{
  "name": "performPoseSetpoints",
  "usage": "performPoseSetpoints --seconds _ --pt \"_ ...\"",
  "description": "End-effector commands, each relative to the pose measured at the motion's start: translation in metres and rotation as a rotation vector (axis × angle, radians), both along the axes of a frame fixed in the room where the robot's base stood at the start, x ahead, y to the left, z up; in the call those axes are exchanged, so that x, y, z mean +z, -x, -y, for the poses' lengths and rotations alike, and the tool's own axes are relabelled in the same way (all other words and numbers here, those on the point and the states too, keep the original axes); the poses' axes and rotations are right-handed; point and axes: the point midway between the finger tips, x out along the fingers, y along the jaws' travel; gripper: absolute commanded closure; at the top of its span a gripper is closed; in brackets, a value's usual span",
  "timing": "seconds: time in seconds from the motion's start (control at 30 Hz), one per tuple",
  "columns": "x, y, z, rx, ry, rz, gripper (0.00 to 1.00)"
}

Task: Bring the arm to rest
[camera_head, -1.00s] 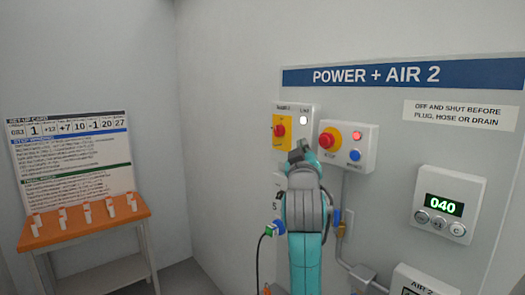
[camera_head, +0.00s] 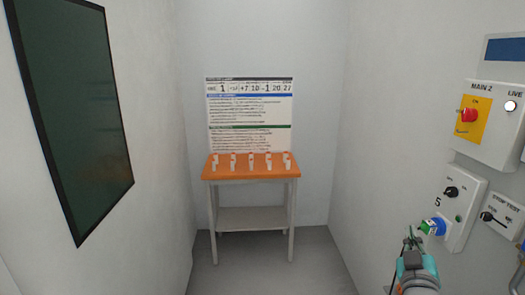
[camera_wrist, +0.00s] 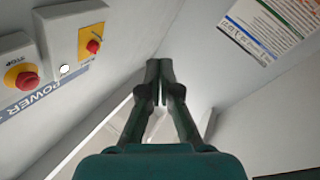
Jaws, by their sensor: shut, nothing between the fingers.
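My arm shows at the lower right of the head view, a grey and teal part of it close to the right wall. The tip of my gripper (camera_head: 412,240) is small and dark there, beside the blue and green plug (camera_head: 433,226); I cannot tell whether they touch. In the wrist view, my gripper (camera_wrist: 159,70) has its two dark fingers together with nothing between them. They point towards the wall corner, apart from the red-on-yellow main switch (camera_wrist: 93,45) and the red stop button (camera_wrist: 27,80) at the left.
The right wall carries the MAIN 2 box (camera_head: 493,125), the panel marked 5 (camera_head: 460,210) and the stop test box (camera_head: 502,213). A dark panel (camera_head: 75,115) hangs left. The middle floor is clear.

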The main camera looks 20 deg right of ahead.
Motion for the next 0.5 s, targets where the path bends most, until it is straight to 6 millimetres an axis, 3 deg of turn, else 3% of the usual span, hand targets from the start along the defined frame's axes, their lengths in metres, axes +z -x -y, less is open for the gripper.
performPoseSetpoints --seconds 0.03,0.2,0.5 --pt "-0.02 0.002 -0.014 0.029 -0.015 -0.013 1.0" --pt "-0.074 0.015 -0.058 0.121 -0.062 -0.036 1.0" --pt "-0.153 0.059 -0.133 0.274 -0.159 -0.074 1.0"
